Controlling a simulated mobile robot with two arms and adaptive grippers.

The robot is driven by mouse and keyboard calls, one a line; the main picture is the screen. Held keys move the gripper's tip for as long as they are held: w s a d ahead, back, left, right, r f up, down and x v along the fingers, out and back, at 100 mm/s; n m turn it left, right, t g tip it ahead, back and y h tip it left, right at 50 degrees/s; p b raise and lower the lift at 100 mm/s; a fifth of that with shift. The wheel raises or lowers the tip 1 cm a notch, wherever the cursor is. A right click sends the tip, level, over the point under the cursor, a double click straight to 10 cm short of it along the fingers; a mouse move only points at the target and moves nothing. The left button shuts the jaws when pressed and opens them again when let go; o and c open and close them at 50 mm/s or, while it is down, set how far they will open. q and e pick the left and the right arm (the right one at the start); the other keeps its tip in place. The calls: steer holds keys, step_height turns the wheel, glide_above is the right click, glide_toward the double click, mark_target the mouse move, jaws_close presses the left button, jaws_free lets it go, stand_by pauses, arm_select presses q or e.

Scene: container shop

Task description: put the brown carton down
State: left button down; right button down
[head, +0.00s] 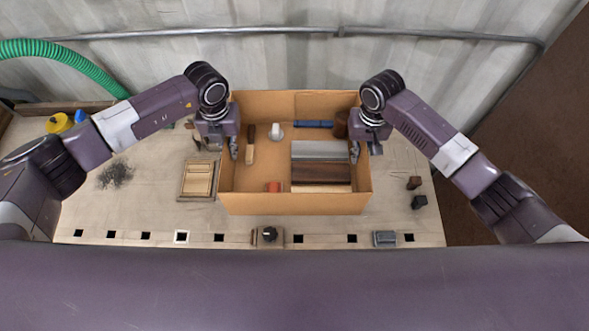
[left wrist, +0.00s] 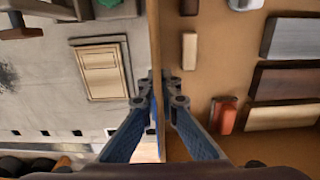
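The brown carton (head: 295,204) is an open-topped box in the middle of the bench, and it looks level. My left gripper (head: 228,147) is at its left wall. In the left wrist view my left gripper (left wrist: 160,92) has one finger on each side of the thin carton wall (left wrist: 157,125), closed on it. My right gripper (head: 362,148) is at the right wall, with a finger inside and the other parts outside, and looks closed on that wall. Whether the carton's underside touches the bench is hidden.
The carton holds a grey block (head: 319,150), brown blocks, a red item (head: 273,187) and a white item (head: 276,131). On the bench (head: 140,205), a wooden panel (head: 198,179) lies close left of the carton. A knob box (head: 267,236) is in front; small dark blocks (head: 419,201) are at right.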

mark_target(235, 165)
arm_select(q)
steer(key=shift+w+f, duration=0.1)
steer(key=shift+w, duration=0.05)
arm_select(e)
steer(key=shift+w, duration=0.15)
arm_select(q)
steer(key=shift+f, duration=0.15)
arm_select(e)
steer(key=shift+f, duration=0.2)
